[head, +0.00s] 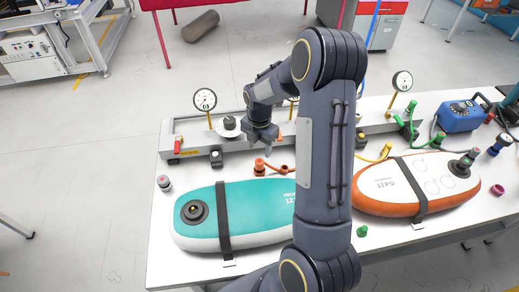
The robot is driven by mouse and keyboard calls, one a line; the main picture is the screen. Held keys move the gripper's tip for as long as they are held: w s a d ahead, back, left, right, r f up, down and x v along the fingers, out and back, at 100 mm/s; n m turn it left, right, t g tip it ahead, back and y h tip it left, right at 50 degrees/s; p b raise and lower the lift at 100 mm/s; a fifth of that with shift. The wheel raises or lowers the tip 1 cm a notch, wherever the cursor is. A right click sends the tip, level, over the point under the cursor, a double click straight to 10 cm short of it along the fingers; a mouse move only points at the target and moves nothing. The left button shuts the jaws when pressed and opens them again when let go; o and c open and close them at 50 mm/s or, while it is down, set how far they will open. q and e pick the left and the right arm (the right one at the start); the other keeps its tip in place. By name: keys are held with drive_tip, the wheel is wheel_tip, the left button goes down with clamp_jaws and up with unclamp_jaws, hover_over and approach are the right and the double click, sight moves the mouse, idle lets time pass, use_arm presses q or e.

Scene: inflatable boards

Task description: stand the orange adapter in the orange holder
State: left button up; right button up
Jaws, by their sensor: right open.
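An orange adapter (259,167) stands on the white table, with a short orange hose (278,169) curving to its right. My right gripper (260,146) points down just above and behind the adapter in the picture, open, with nothing visible between its fingers. It appears apart from the adapter. A small orange patch shows beside the gripper at the rail; I cannot tell whether it is the orange holder, as my right arm hides part of that area. My left gripper is not in view.
A teal board (255,205) and a white-orange board (395,188) lie on the table. A grey rail (190,147) with gauges (205,99) runs behind. A green adapter (362,231), a yellow hose (373,157) and a blue pump (459,115) are further right.

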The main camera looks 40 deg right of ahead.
drive_tip(key=s+a+r+m+t+y, duration=0.1)
drive_tip(key=s+a+r+m, duration=0.35)
drive_tip(key=r, duration=0.35)
drive_tip(key=s+a+r+m+t+y, duration=0.1)
drive_tip(key=s+a+r+m+t, duration=0.2)
drive_tip(key=r+m, duration=0.4)
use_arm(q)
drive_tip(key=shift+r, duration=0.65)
use_arm(e)
drive_tip(key=s+a+r+m+t+y, duration=0.1)
drive_tip(key=s+a+r+m, duration=0.2)
drive_tip(key=s+a+m, duration=0.7)
drive_tip(key=s+m, duration=0.1)
drive_tip(key=s, duration=0.3)
drive_tip(key=shift+r+t+y, duration=0.3)
drive_tip(key=shift+r+y, duration=0.05)
drive_tip(key=shift+y, duration=0.05)
drive_tip(key=shift+s+m, duration=0.1)
drive_tip(key=shift+m, duration=0.15)
